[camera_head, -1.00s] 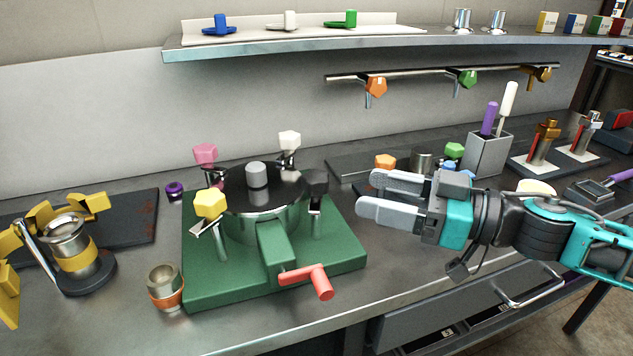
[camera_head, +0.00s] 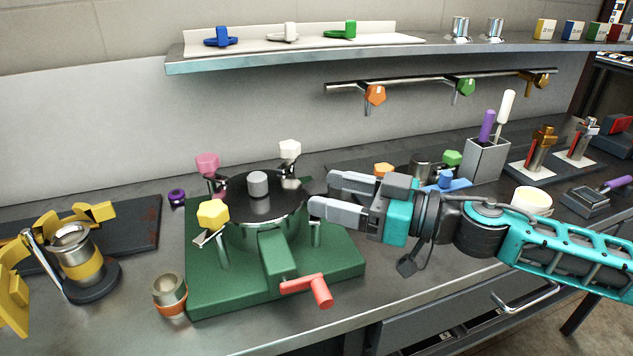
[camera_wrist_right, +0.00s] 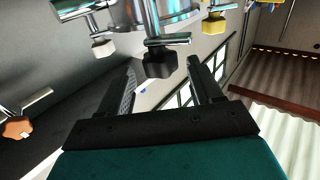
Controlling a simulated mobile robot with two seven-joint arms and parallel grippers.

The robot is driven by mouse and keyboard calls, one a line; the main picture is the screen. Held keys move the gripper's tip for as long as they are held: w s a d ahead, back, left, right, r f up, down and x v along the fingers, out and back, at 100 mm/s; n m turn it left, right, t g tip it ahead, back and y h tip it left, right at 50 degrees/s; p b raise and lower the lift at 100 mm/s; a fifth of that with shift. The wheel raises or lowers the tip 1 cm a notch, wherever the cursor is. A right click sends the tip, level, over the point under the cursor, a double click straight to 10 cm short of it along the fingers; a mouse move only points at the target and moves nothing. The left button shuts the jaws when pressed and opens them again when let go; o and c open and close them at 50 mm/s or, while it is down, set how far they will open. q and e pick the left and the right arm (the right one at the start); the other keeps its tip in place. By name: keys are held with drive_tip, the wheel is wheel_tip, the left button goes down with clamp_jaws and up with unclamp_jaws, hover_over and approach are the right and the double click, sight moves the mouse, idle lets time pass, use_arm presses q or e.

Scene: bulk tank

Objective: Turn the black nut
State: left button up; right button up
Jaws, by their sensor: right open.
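The black nut (camera_wrist_right: 160,62) shows in the right wrist view at the end of a metal rod, just beyond and between the fingertips. In the head view the black nut (camera_head: 316,187) is mostly hidden by my right gripper (camera_head: 320,194). That gripper also shows in the right wrist view (camera_wrist_right: 161,72). It is open and empty, with one finger on each side of the nut's line. I cannot tell whether it touches the nut. The nut belongs to the round tank (camera_head: 262,208) on a green base (camera_head: 345,258). My left gripper is not in view.
Pink (camera_head: 208,163), white (camera_head: 290,150) and yellow (camera_head: 213,214) nuts stand around the tank. A red crank handle (camera_head: 320,290) juts out at the front. A metal cup (camera_head: 169,290) stands left of the base. A shelf (camera_head: 300,53) runs above the bench.

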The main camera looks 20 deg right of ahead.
sight(317, 186)
drive_tip(key=shift+p+x, duration=0.45)
drive_tip(key=shift+x, duration=1.2)
drive_tip(key=shift+c, duration=0.3)
drive_tip(key=c, duration=0.9)
